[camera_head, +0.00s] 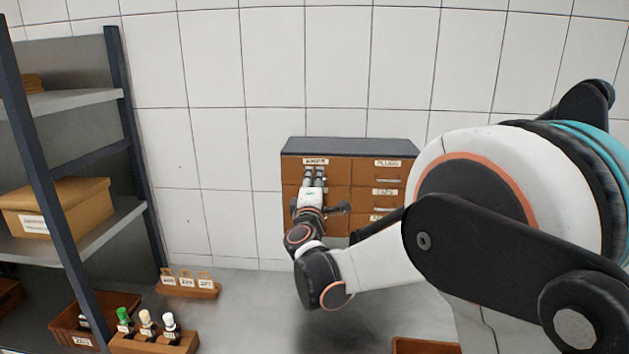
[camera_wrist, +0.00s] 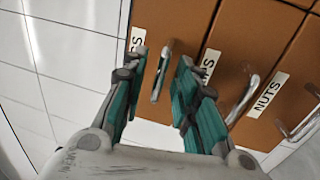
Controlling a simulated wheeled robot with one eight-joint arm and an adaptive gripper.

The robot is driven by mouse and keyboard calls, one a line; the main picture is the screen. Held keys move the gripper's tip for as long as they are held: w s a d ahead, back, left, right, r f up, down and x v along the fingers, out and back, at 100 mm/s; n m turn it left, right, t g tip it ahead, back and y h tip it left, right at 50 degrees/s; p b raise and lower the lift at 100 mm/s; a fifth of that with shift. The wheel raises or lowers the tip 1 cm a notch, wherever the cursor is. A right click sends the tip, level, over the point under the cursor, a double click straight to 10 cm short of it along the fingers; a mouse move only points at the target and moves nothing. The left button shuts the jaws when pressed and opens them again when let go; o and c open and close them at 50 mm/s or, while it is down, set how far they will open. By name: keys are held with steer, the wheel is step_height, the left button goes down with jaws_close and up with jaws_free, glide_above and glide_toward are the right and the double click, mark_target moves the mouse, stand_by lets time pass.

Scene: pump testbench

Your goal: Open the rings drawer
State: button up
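The drawer cabinet (camera_head: 350,145) has brown drawer fronts with white labels and metal handles. My gripper (camera_head: 314,172) is at its upper-left drawer; that drawer's label (camera_head: 315,161) is too small to read surely. In the wrist view, my gripper (camera_wrist: 163,62) is open, with its fingers on either side of a metal handle (camera_wrist: 159,75). The label (camera_wrist: 138,38) beside this handle is partly hidden by a finger; only its ending in S shows. I cannot tell whether the fingers touch the handle. The drawers in view look shut.
Neighbouring handles (camera_wrist: 244,97) stand close to the right finger in the wrist view; one drawer is labelled NUTS (camera_wrist: 267,94). A shelf rack (camera_head: 62,170) with a box stands at left. A bottle holder (camera_head: 155,343) and a small rack (camera_head: 188,288) are lower left.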

steer(key=shift+w+r, duration=0.1)
steer(key=shift+w, duration=0.35)
steer(key=shift+c, duration=0.4)
jaws_close()
steer(key=shift+s, duration=0.1)
steer(key=s+b, duration=0.1)
steer(key=s, duration=0.9)
steer(key=shift+s, duration=0.35)
steer(key=shift+a, duration=0.1)
